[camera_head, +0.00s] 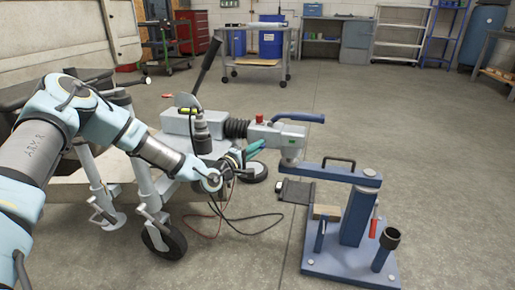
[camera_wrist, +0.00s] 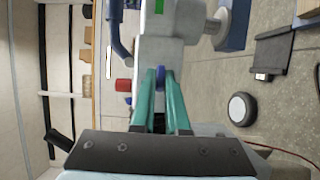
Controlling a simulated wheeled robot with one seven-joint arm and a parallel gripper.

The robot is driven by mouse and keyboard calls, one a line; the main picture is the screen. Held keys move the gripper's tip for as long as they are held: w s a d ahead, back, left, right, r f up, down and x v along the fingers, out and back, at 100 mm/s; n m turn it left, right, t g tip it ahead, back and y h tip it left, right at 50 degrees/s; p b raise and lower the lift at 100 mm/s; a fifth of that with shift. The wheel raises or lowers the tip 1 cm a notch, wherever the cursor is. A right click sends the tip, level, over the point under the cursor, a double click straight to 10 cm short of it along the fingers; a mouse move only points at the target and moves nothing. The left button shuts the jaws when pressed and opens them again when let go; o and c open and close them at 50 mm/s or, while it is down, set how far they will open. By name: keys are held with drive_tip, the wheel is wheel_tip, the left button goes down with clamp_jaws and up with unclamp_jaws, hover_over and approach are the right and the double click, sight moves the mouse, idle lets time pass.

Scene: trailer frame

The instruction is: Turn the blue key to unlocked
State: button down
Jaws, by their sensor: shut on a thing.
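The blue key (camera_wrist: 160,74) sits in the side of the white coupling head (camera_head: 277,134). Only a small part of the key shows, between the teal fingertips of my gripper (camera_wrist: 161,78), which is shut on it. In the head view my gripper (camera_head: 257,147) reaches the near side of the coupling head from the left. The key is too small and covered there to make out. The coupling head also fills the upper middle of the wrist view (camera_wrist: 167,50), with a green mark (camera_wrist: 160,6). The key's turn angle cannot be told.
A blue handle (camera_head: 298,117) and a red knob (camera_head: 259,120) stand on the coupling. A blue stand (camera_head: 354,214) is under and right of it. A jockey wheel (camera_head: 165,242) and loose cables (camera_head: 250,232) lie below my arm.

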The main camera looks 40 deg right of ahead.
drive_tip(key=shift+r+p, duration=0.1)
drive_tip(key=shift+p, duration=0.2)
drive_tip(key=m+t+y+p, duration=0.1)
drive_tip(key=m+y+p, duration=0.1)
drive_tip(key=m, duration=0.2)
drive_tip(key=m+t+y+p, duration=0.1)
drive_tip(key=m+y+p, duration=0.1)
drive_tip(key=m, duration=0.3)
drive_tip(key=m+t+y+p, duration=0.2)
drive_tip(key=m+p, duration=0.1)
drive_tip(key=m, duration=0.1)
drive_tip(key=shift+s+d+r+p, duration=0.1)
drive_tip(key=shift+s+r+p, duration=0.1)
drive_tip(key=shift+p, duration=0.1)
idle(0.6)
drive_tip(key=shift+m, duration=0.3)
drive_tip(key=c, duration=0.9)
unclamp_jaws()
drive_tip(key=shift+y, duration=0.3)
